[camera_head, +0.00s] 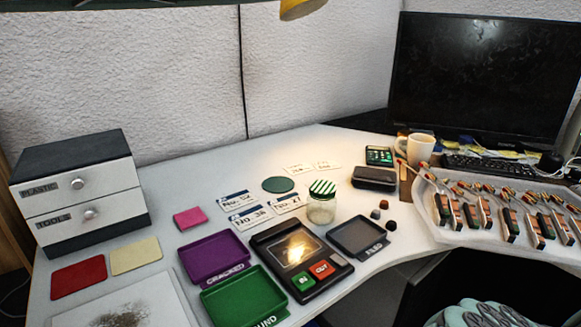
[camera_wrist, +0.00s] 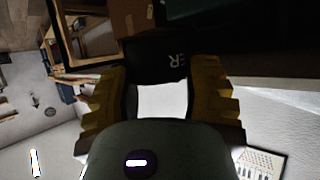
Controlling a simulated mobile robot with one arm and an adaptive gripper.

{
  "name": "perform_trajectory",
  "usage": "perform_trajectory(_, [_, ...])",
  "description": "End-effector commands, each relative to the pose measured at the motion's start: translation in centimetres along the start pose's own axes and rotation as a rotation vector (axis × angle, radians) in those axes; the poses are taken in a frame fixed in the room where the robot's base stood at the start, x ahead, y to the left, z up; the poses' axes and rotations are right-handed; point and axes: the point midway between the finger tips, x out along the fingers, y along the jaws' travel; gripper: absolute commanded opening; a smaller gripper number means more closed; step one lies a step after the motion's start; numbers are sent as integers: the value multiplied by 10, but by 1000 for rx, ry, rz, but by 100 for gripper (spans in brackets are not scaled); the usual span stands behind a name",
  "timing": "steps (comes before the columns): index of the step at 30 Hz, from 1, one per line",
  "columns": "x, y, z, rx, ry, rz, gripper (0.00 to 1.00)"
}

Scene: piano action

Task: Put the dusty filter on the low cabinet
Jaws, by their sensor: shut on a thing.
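My gripper (camera_wrist: 160,76) shows in the wrist view, with yellow ridged fingers on both sides. Its fingers are shut on a black piece (camera_wrist: 152,58) that bears light letters, of which "ER" can be read. I cannot tell from its visible part whether this piece belongs to the dusty filter. A pale area shows between the fingers. My gripper is not in the head view. No low cabinet can be made out for certain in either view.
In the head view, a two-drawer unit (camera_head: 88,207) marked PLASTIC and TOOLS stands on the white desk (camera_head: 160,185). A white panel with a dusty smudge (camera_head: 125,313) lies front left. Purple (camera_head: 216,256) and green (camera_head: 247,297) trays, a scale (camera_head: 301,262) and a jar (camera_head: 321,209) crowd the middle.

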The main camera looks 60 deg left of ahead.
Motion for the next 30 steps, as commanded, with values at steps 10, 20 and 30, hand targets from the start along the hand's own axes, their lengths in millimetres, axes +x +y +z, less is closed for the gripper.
perform_trajectory(10, [-59, -36, -112, -85, 10, -170, 18])
perform_trajectory(20, [-126, -68, -208, -164, 10, -332, 18])
perform_trajectory(30, [-201, -89, -296, -229, 7, -465, 18])
